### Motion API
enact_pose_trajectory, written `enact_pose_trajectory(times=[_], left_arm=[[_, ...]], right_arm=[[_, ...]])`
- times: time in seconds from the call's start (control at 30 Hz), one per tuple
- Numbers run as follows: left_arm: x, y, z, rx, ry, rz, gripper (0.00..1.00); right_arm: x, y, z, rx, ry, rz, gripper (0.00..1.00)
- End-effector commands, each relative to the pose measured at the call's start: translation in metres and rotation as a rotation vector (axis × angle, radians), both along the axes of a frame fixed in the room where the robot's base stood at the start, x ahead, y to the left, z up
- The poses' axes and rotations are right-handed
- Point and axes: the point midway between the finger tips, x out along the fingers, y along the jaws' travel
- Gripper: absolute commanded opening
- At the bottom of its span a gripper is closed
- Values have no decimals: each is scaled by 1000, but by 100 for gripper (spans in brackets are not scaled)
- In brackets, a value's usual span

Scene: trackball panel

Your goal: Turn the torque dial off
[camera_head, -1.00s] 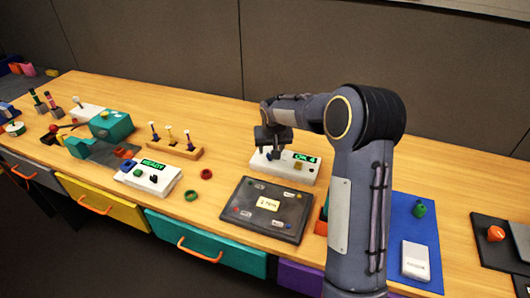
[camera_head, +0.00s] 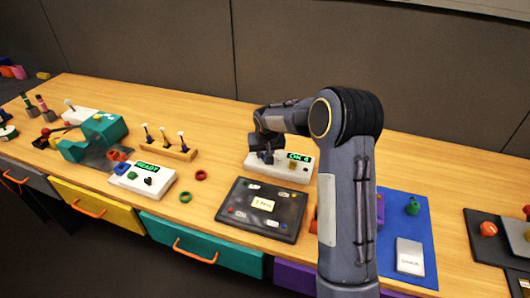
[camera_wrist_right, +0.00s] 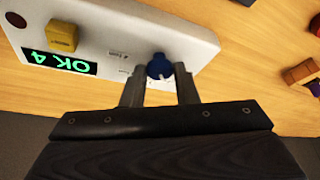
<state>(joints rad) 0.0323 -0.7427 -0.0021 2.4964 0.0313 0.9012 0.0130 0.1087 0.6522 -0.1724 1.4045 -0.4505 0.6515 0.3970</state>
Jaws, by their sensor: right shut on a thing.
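The white panel (camera_head: 262,166) with a green "OK 4" display stands on the bench behind a dark tray. It also fills the upper left of the right wrist view (camera_wrist_right: 110,25). A round blue dial (camera_wrist_right: 159,66) sits near the panel's edge, between my right fingers. My right gripper (camera_wrist_right: 159,80) is shut on this dial; in the head view (camera_head: 265,156) it reaches down onto the panel's left part and hides the dial. The dial's label is too small to read. My left gripper is not in view.
A yellow knob (camera_wrist_right: 62,37) is on the same panel. The dark tray (camera_head: 232,206) lies in front. A white "READY" box (camera_head: 160,186), small rings (camera_head: 201,175) and a wooden peg stand (camera_head: 176,153) are to the left. A blue mat (camera_head: 425,220) lies right of my arm.

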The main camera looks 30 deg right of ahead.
Motion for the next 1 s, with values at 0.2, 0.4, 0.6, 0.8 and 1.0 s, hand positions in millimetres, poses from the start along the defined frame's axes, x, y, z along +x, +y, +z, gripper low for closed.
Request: enact_pose_trajectory(times=[0.2,0.4,0.6,0.8,1.0], left_arm=[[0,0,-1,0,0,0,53],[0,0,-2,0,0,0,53],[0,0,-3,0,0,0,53],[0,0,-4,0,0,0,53],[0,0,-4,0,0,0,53]], right_arm=[[0,-1,0,1,0,37,4],[-1,-3,0,1,-1,146,4],[-1,-4,0,2,-1,305,4],[-1,-6,0,2,-1,462,4],[-1,-7,0,2,-1,591,4]])
